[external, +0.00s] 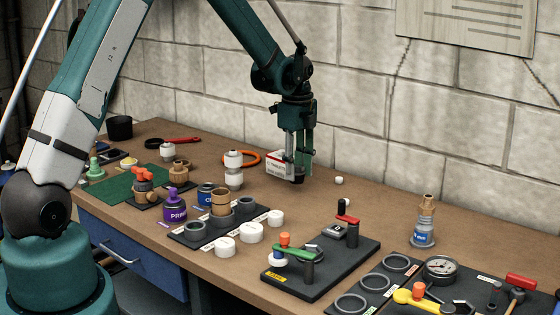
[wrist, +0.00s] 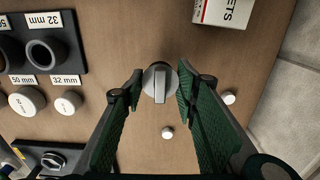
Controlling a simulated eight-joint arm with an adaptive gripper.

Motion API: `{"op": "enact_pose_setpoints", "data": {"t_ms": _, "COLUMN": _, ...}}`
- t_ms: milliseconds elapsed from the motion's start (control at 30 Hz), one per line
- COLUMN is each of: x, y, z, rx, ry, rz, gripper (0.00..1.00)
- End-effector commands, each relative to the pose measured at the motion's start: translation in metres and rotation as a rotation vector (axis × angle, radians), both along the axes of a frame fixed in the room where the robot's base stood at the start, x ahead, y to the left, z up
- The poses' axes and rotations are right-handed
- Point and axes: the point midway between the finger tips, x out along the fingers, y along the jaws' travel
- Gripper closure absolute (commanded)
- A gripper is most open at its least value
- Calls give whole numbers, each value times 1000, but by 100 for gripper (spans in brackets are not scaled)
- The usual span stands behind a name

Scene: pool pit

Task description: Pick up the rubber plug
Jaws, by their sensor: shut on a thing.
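A small round grey piece with a raised bar across its top, which looks like the rubber plug (wrist: 159,83), sits between my fingertips in the wrist view. My gripper (wrist: 157,92) is shut on it, with a green-padded finger on each side. In the external view my gripper (external: 297,168) points straight down over the back of the workbench. A dark end shows under the fingers there. I cannot tell whether the plug touches the bench.
A white-and-red box (external: 277,165) stands close to my gripper. Small white pieces (wrist: 228,98) lie nearby. A black rack with ring sockets (external: 195,230), white caps (external: 251,232) and a black valve board (external: 310,275) stand in front. The block wall is behind.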

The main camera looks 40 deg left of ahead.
Motion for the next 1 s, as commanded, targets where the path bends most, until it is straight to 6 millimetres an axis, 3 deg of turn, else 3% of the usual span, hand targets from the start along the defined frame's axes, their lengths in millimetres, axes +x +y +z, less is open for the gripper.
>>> {"op": "enact_pose_setpoints", "data": {"t_ms": 400, "x": 0, "y": 0, "z": 56, "rx": 0, "ry": 0, "rz": 0, "gripper": 82}}
{"op": "enact_pose_setpoints", "data": {"t_ms": 1000, "x": 0, "y": 0, "z": 64, "rx": 0, "ry": 0, "rz": 0, "gripper": 82}}
